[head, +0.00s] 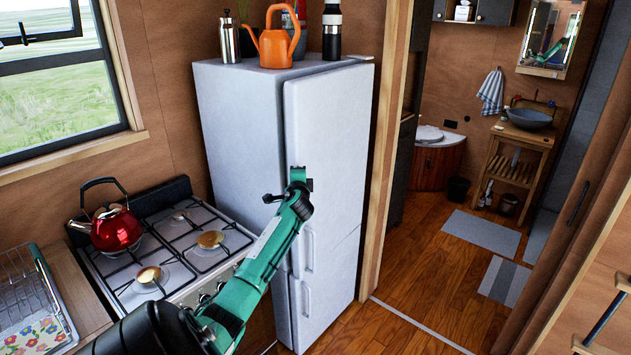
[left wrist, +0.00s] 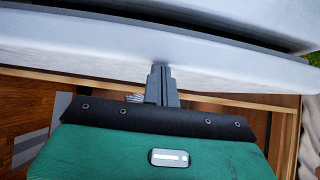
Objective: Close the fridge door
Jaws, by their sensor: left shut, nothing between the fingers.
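The white fridge (head: 240,120) stands beside the stove. Its upper door (head: 335,130) is slightly ajar, with a narrow dark gap along the top between door and body. In the left wrist view the door (left wrist: 90,52) runs across the picture, with the dark gap behind it widening to the right. My left gripper (head: 298,178) is at the door's left side, around mid-height of the fridge. In the left wrist view its fingers (left wrist: 162,78) are shut and empty, tips at the door's outer face, apparently touching it. My right gripper is not in view.
A stove (head: 170,255) with a red kettle (head: 115,228) stands left of the fridge, under my left arm. An orange watering can (head: 275,45) and bottles stand on the fridge. A wooden door frame (head: 385,150) is close on the right. The floor (head: 430,270) beyond is mostly clear.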

